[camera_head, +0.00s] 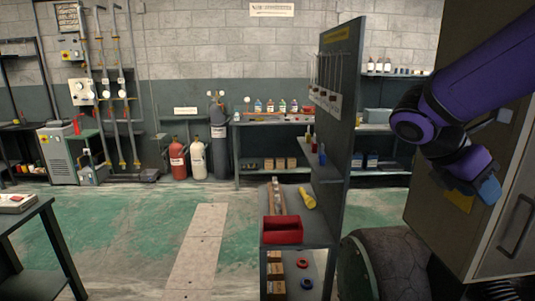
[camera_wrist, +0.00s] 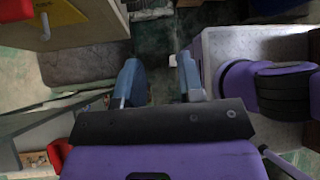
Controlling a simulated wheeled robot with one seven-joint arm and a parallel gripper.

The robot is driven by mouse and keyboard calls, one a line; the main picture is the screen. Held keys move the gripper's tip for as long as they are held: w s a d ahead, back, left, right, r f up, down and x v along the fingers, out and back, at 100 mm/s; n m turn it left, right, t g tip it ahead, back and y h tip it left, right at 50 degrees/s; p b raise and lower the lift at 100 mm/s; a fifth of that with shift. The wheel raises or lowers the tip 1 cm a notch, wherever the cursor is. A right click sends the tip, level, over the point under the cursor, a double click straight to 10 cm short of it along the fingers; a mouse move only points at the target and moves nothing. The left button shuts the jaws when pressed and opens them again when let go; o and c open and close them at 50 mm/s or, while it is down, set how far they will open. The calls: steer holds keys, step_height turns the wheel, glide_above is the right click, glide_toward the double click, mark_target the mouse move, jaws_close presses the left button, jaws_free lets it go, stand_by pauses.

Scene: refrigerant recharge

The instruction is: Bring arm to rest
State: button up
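My purple arm reaches in from the right edge of the head view, bent at a joint, with the gripper end low. My gripper (camera_head: 486,187) hangs in front of the tall cabinet (camera_head: 515,215) at the right; I cannot tell how close they are. In the wrist view, the two blue fingers of my gripper (camera_wrist: 159,78) stand apart with only dark floor seen between them. It is open and empty. Purple and black parts of my own body show at the right of the wrist view.
A dark shelf unit (camera_head: 345,130) stands left of my arm, with a red bin (camera_head: 282,230) and a yellow item (camera_head: 307,198) on its shelf. Gas cylinders (camera_head: 219,140) stand by the back wall. A table (camera_head: 40,215) is at left. Green floor (camera_head: 120,225) between is open.

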steer(key=s+a+r+m+t+y, duration=0.1)
steer(key=s+a+m+t+y, duration=0.2)
steer(key=m, duration=0.6)
steer(key=s+a+r+m+t+y, duration=0.1)
steer(key=s+a+m+t+y, duration=0.2)
steer(key=s+m+y, duration=0.3)
steer(key=s+m+t, duration=0.1)
steer(key=s+m, duration=0.1)
steer(key=m, duration=0.2)
steer(key=shift+a, duration=0.35)
steer(key=shift+o, duration=0.6)
steer(key=shift+a, duration=0.15)
